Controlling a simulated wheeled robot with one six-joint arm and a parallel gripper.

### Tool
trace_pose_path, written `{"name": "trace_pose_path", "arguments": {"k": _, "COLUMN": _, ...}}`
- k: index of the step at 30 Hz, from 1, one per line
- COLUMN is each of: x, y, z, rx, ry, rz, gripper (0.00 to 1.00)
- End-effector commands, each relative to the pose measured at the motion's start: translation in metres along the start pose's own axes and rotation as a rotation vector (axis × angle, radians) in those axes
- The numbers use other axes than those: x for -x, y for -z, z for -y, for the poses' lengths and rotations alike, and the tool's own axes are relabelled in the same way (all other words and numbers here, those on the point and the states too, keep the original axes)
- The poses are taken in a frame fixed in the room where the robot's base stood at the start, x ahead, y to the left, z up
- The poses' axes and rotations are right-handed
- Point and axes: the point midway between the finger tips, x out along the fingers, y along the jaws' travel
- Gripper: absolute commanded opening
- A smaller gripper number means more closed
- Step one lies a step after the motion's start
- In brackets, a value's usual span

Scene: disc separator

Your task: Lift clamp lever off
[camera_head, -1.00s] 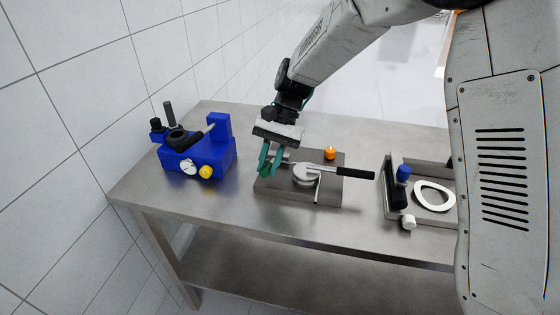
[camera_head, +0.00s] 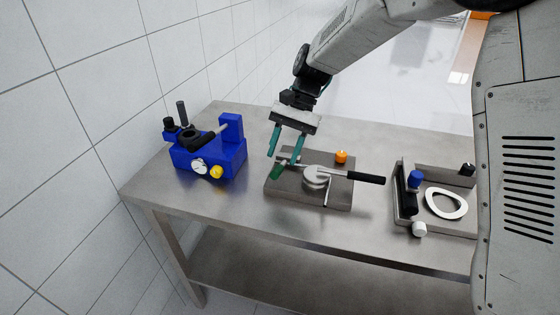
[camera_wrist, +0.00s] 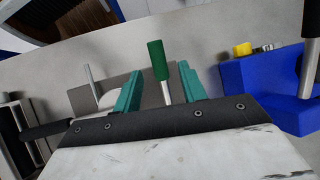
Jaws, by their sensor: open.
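A grey fixture block (camera_head: 338,203) on the table carries a round metal disc (camera_head: 316,177). A black-handled lever (camera_head: 368,179) lies across the disc and points right. A short green handle (camera_head: 279,171) leans at the block's left edge. I cannot tell which of the two is the clamp lever. My gripper (camera_head: 282,159) is open and empty just above the green handle. In the wrist view the green handle (camera_wrist: 157,60) shows upright between the teal fingers (camera_wrist: 159,72), with a gap on both sides; contact is not visible.
A blue device (camera_head: 208,155) with a yellow knob stands to the left. A grey fixture with a blue knob (camera_head: 415,179) and a white ring (camera_head: 446,203) stands to the right. An orange knob (camera_head: 341,157) sits at the block's back. A tiled wall borders the left side.

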Motion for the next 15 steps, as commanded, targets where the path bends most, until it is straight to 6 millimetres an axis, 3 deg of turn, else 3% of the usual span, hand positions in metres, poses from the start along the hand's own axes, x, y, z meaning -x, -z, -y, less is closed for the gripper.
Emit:
{"name": "trace_pose_path", "arguments": {"k": 6, "x": 0.033, "y": 0.001, "z": 0.000, "rx": -0.001, "ry": 0.001, "rz": -0.002, "gripper": 0.41}}
{"name": "trace_pose_path", "arguments": {"k": 15, "x": 0.042, "y": 0.001, "z": 0.000, "rx": -0.001, "ry": 0.000, "rz": 0.000, "gripper": 0.41}}
